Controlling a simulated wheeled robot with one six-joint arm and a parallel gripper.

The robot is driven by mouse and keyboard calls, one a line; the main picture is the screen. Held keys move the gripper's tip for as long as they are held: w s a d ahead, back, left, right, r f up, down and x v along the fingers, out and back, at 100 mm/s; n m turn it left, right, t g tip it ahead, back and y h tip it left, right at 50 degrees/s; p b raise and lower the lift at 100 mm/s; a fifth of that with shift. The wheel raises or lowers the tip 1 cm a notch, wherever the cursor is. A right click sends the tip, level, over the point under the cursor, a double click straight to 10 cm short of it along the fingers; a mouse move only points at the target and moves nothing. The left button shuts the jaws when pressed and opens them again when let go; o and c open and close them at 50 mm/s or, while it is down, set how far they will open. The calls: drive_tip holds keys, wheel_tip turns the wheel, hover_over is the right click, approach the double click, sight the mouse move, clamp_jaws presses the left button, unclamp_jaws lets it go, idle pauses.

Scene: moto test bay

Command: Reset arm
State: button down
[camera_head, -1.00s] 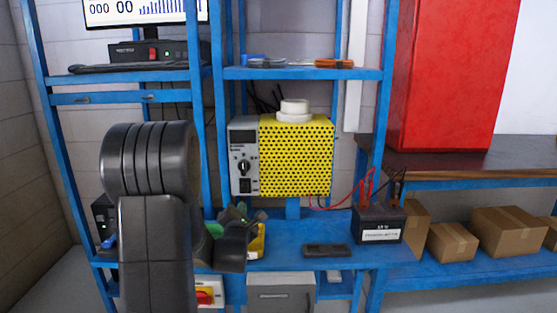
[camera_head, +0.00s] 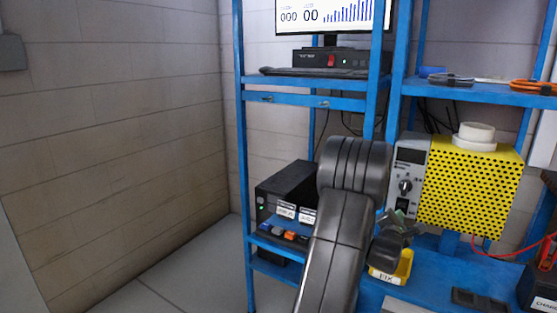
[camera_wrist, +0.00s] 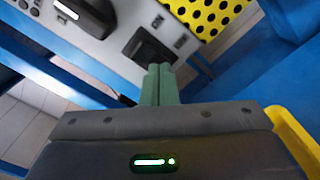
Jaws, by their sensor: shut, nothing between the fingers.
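My arm rises in front of the blue rack in the head view, bent at the elbow. My gripper shows in the wrist view (camera_wrist: 159,72), with its two green fingers closed together and nothing between them. It points toward the grey control panel of the yellow perforated power unit (camera_head: 470,190), near a dark switch (camera_wrist: 152,48). I cannot tell from these views whether the fingers touch the panel.
A battery charger with red cables (camera_head: 540,285) stands at the right edge. The floor (camera_head: 185,270) at the left is clear.

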drive_tip(key=shift+w+d, duration=0.2)
drive_tip(key=shift+w, duration=0.1)
